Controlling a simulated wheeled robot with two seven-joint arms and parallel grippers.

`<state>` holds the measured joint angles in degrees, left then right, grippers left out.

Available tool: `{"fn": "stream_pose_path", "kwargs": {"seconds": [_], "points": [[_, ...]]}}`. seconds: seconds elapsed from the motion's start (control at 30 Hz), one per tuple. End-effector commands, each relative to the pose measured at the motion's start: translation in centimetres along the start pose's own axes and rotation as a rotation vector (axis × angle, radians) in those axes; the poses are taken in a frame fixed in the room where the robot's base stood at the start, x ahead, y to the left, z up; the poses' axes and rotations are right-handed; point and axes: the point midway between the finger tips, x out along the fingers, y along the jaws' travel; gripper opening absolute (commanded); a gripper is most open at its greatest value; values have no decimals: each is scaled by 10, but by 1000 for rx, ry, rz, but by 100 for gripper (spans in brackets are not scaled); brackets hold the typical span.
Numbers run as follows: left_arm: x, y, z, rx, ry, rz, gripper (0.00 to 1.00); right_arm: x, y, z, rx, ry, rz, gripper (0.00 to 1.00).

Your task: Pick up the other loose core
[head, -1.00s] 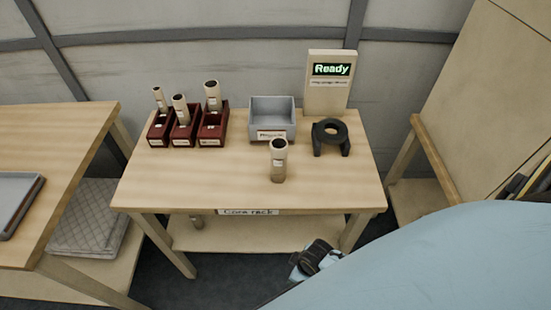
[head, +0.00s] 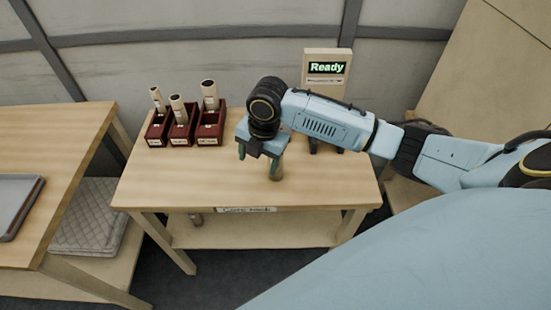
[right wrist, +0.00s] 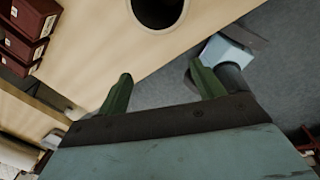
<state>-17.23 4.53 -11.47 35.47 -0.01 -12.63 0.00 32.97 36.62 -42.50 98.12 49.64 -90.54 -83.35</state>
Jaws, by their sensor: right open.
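My left gripper is not in view.
Several dark red bins (head: 181,132) holding tan cores stand at the table's back left. A "Ready" sign (head: 327,68) stands at the back right. My right arm hides the grey bin and most of the black stand. The tabletop (head: 190,175) is clear at the front left.

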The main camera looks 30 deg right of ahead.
Motion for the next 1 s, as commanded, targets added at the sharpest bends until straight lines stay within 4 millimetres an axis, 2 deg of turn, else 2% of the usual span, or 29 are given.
{"fn": "stream_pose_path", "kwargs": {"seconds": [0.03, 0.2, 0.3, 0.4, 0.53, 0.8, 1.0], "points": [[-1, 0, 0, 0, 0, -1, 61, -22, 3, 19, -93, -22, -25, 68], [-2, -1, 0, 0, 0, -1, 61, -73, 0, 54, -344, -24, -107, 68], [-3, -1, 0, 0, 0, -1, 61, -92, -3, 66, -432, -15, -135, 68], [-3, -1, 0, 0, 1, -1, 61, -100, -6, 72, -478, -8, -150, 68], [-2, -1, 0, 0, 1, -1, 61, -88, -9, 74, -497, -1, -159, 68], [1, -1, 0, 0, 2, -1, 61, -38, -15, 75, -495, -1, -155, 68], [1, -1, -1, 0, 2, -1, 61, -23, -17, 76, -495, -4, -153, 68]]}}
